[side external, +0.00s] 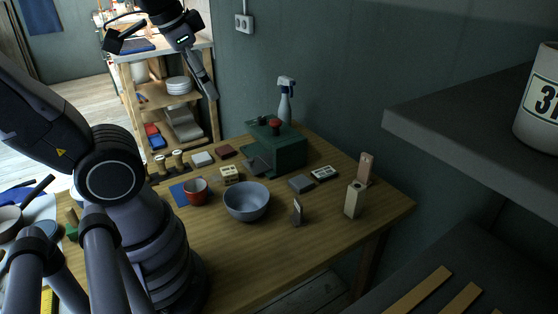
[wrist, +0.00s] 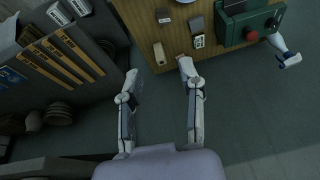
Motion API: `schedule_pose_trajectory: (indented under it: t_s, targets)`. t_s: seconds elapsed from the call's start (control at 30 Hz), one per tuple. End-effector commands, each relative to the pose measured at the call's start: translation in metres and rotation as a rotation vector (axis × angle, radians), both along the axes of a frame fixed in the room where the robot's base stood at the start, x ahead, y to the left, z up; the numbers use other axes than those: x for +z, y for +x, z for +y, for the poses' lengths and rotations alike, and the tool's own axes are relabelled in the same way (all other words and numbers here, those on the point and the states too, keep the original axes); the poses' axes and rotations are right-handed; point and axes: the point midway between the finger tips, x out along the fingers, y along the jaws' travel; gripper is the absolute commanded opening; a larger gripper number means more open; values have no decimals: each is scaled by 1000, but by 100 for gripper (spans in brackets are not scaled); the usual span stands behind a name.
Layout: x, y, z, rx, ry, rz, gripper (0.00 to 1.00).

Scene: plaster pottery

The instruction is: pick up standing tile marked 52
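Several small tiles stand upright at the right of the wooden table: a dark grey one with a pale face (side external: 297,211), a beige block (side external: 353,201) and a pinkish-beige one (side external: 365,169). I cannot read 52 on any of them. In the wrist view the beige block (wrist: 160,54) shows between the fingers' lines, and a pinkish tile (wrist: 181,59) is partly hidden by the right fingertip. The dark grey tile (wrist: 163,15) is farther up. My gripper (wrist: 159,69) is open and empty; in the side view it (side external: 209,92) hangs high above the table's back.
A green press (side external: 287,153) and a spray bottle (side external: 285,105) stand at the back. A blue-grey bowl (side external: 247,203), a red cup (side external: 195,194), a flat grey tile (side external: 301,184) and a marked white tile (side external: 324,173) lie nearby. A shelf (side external: 460,130) overhangs at right.

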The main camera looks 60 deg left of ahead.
Motion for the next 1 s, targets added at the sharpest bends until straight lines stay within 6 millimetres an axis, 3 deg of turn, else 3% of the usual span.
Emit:
schedule_pose_trajectory:
  t_s: [0.27,0.47,0.67,0.8,1.0]
  targets:
    - [-39,67,10,-208,291,423,38]
    - [-85,118,10,-380,544,700,38]
    - [-149,163,0,-563,827,938,38]
    - [-204,187,-11,-696,1043,1080,38]
    - [-291,202,-27,-888,1362,1231,38]
